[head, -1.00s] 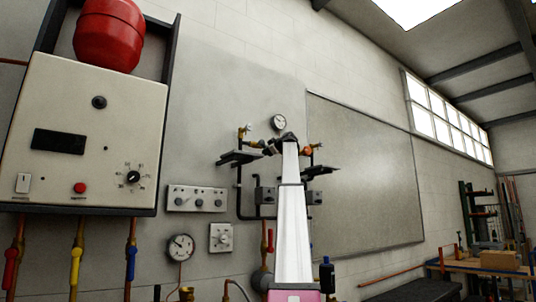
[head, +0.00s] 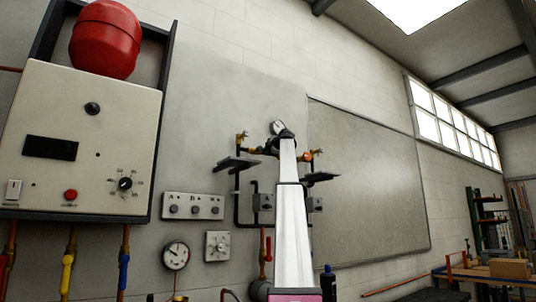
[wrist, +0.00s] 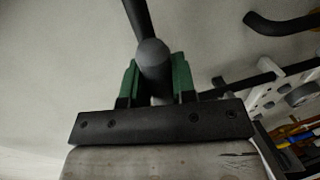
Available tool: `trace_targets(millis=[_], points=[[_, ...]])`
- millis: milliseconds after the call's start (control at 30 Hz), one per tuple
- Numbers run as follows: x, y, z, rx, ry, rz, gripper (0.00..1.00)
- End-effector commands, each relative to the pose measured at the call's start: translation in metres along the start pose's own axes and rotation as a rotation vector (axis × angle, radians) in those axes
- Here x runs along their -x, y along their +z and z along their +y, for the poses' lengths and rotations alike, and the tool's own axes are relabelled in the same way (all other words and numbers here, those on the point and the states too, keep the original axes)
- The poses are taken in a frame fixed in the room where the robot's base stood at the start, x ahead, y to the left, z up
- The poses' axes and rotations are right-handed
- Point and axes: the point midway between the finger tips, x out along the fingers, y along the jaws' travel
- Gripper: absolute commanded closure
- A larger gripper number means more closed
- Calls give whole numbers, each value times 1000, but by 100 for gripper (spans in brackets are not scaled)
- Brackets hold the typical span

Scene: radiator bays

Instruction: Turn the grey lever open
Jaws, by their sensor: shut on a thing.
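My gripper (wrist: 156,80) has green finger pads, one on each side of a dark grey lever (wrist: 152,55) with a rounded end. It is shut on this lever, whose bar runs up out of the wrist view. In the head view my gripper (head: 286,137) is a small dark shape at the top of my white arm, in front of the wall pipework. My arm and gripper hide the lever there.
Brass valve fittings (head: 242,139) and an orange-ended fitting (head: 307,155) flank my gripper. A round gauge (head: 277,128) is just above it. Dark shelves (head: 237,163) jut out on both sides. A control box (head: 75,140) and red tank (head: 104,38) are at left.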

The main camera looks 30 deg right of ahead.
Motion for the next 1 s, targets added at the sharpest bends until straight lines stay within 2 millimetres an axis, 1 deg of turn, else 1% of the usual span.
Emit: trace_targets(millis=[233, 633, 667, 700, 733, 1000], points=[[1, 0, 2, 45, -2, -10, 100], [1, 0, 2, 52, -2, -11, 100], [1, 0, 2, 52, -2, -11, 65], [1, 0, 2, 52, -1, -11, 52], [1, 0, 2, 51, -1, -11, 50], [1, 0, 2, 47, -1, -9, 50]])
